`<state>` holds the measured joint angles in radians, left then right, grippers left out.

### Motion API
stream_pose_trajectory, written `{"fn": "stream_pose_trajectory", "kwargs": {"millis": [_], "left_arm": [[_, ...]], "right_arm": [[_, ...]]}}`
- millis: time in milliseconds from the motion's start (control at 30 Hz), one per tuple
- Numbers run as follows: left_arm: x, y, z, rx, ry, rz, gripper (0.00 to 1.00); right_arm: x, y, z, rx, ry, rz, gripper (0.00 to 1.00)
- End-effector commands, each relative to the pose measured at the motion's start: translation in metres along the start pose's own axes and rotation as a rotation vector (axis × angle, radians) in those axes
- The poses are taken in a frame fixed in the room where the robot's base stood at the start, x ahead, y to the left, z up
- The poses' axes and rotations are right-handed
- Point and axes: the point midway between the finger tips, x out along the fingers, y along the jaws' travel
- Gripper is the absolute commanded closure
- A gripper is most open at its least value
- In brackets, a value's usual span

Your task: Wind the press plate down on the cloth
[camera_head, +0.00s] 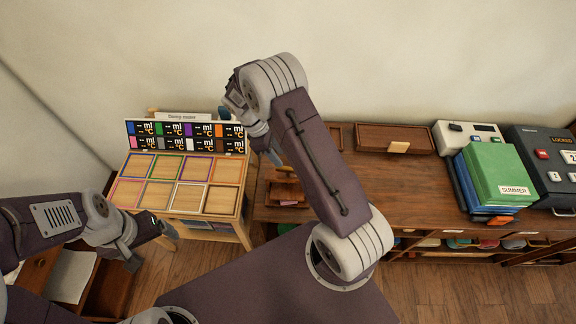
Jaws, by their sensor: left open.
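I cannot make out a press plate in this view. A pale flat sheet (72,276) lies at the lower left, by an open wooden drawer; I cannot tell whether it is cloth. My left gripper (152,246) is open and empty, in front of the low wooden stand's lower left corner. My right gripper (272,152) points down between the stand and the wooden bench, and my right arm hides much of that area. Its fingers are small and partly hidden, so I cannot tell whether they are open or shut.
The stand (181,172) has several coloured-edged squares and a display panel behind. The wooden bench (395,185) carries a shallow wooden box (395,139), green folders (497,172) marked SUMMER, a white device (470,133) and a dark box (550,165) reading LOCKED. The bench's middle is clear.

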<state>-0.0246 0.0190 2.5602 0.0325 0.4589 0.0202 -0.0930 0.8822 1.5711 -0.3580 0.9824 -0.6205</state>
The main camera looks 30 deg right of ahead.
Motion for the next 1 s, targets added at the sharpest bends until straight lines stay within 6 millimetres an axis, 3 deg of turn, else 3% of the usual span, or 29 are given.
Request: {"fn": "stream_pose_trajectory", "kwargs": {"millis": [500, 800, 833, 933, 1000], "left_arm": [[-0.021, 0.000, -0.002, 0.000, 0.000, 0.000, 0.13], [-0.021, 0.001, -0.002, 0.000, 0.000, 0.000, 0.13], [-0.021, 0.000, -0.002, 0.000, 0.000, 0.000, 0.13], [-0.021, 0.000, -0.002, 0.000, 0.000, 0.000, 0.13], [-0.021, 0.000, -0.002, 0.000, 0.000, 0.000, 0.13]], "right_arm": [[0.084, 0.000, 0.001, 0.003, -0.001, -0.003, 0.64], [0.091, 0.000, 0.000, 0.003, 0.001, -0.001, 0.64], [0.091, 0.000, 0.000, 0.003, 0.001, -0.001, 0.66], [0.090, 0.000, 0.000, 0.003, 0.001, -0.001, 0.94], [0.090, 0.000, 0.000, 0.003, 0.001, -0.001, 1.00]]}}
